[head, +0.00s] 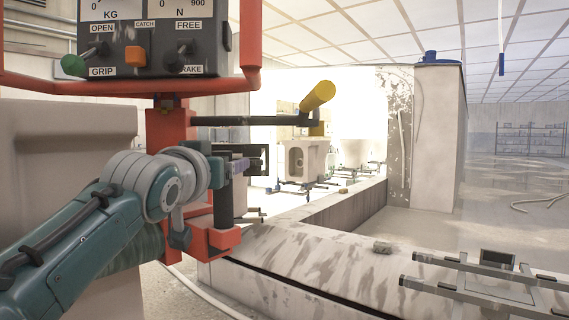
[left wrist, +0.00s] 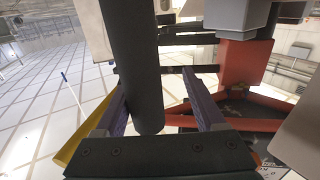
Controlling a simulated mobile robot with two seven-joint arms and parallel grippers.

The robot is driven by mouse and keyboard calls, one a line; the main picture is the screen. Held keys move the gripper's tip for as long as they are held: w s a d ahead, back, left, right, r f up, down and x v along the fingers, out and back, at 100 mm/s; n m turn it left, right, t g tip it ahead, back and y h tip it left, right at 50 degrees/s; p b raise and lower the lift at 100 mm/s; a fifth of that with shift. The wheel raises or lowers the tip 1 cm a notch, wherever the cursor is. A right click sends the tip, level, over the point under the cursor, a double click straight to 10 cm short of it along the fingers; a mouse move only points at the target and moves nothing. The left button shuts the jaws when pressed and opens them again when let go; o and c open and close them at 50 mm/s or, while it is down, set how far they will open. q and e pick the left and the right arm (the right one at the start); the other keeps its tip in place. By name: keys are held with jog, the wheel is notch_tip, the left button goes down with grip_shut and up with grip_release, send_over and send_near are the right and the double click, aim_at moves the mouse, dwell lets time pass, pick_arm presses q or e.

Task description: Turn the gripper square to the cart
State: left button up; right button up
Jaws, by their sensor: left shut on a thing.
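My left gripper (head: 232,167) is at a black upright handle (head: 223,200) on the orange lifting device (head: 170,130). In the left wrist view the dark round handle (left wrist: 133,70) runs between the purple fingers of my left gripper (left wrist: 160,95), which is shut on it. The device's dark arm (head: 250,120) points right and ends near a yellow cylinder (head: 318,95). A cart (head: 300,185) carrying a white ceramic piece (head: 305,158) stands beyond it. An empty grey cart frame (head: 475,290) is at the lower right. My right gripper is not in view.
A control box (head: 150,50) with a GRIP lever, a BRAKE lever and dials hangs above my left arm. A low stained kerb (head: 320,265) with a dark slot crosses the front. A worn pillar (head: 437,135) stands behind. The floor at right is mostly clear.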

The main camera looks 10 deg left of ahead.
pick_arm(q)
jog(key=shift+o, duration=0.2)
jog(key=shift+d+r, duration=0.1)
jog(key=shift+r, duration=0.1)
jog(key=s+p, duration=0.2)
jog(key=s, duration=0.7)
jog(key=shift+s+d, duration=0.4)
jog(key=shift+d, duration=0.05)
